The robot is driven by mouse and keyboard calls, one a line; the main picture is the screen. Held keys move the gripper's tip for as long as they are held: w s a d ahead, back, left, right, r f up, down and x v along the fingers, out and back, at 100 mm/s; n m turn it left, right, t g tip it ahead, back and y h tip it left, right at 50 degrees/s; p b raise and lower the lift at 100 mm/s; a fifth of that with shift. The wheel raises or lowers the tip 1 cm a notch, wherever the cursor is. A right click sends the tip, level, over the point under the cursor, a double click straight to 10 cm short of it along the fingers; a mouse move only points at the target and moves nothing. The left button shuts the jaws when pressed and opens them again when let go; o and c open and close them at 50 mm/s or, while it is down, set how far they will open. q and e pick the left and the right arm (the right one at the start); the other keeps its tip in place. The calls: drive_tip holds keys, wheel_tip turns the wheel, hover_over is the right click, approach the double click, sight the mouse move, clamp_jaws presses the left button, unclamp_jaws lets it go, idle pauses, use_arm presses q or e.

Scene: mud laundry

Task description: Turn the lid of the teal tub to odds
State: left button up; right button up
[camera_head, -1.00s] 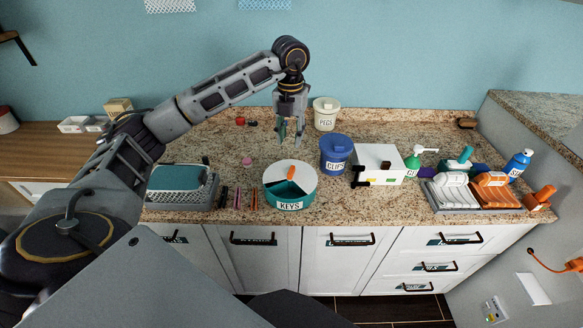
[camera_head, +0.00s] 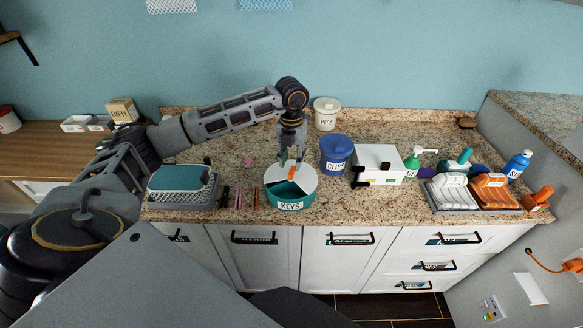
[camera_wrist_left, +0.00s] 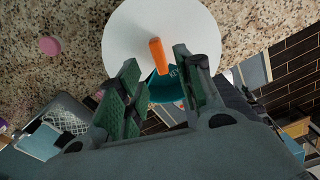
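The teal tub (camera_head: 289,203) stands near the counter's front edge with a "KEYS" label on its front. Its white round lid (camera_head: 303,177) has a cut-out facing the front, showing the teal inside, and an orange handle (camera_head: 293,173). In the left wrist view the lid (camera_wrist_left: 130,35) and orange handle (camera_wrist_left: 158,55) lie just beyond the fingers. My left gripper (camera_head: 291,160) is above the lid, pointing down, its fingers (camera_wrist_left: 160,85) apart with the handle between and ahead of them. Contact with the handle does not show. My right gripper is out of view.
A blue "CLIPS" tub (camera_head: 336,153) stands close to the right of the teal tub, and a white "PEGS" tub (camera_head: 326,113) behind. A white box (camera_head: 379,164) is farther right. Pens (camera_head: 238,198) and a grey basket (camera_head: 183,187) lie to the left.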

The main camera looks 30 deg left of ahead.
sight(291, 171)
use_arm(q)
drive_tip(key=shift+f+p, duration=0.35)
drive_tip(key=shift+f, duration=2.05)
drive_tip(key=shift+c, duration=0.3)
clamp_jaws()
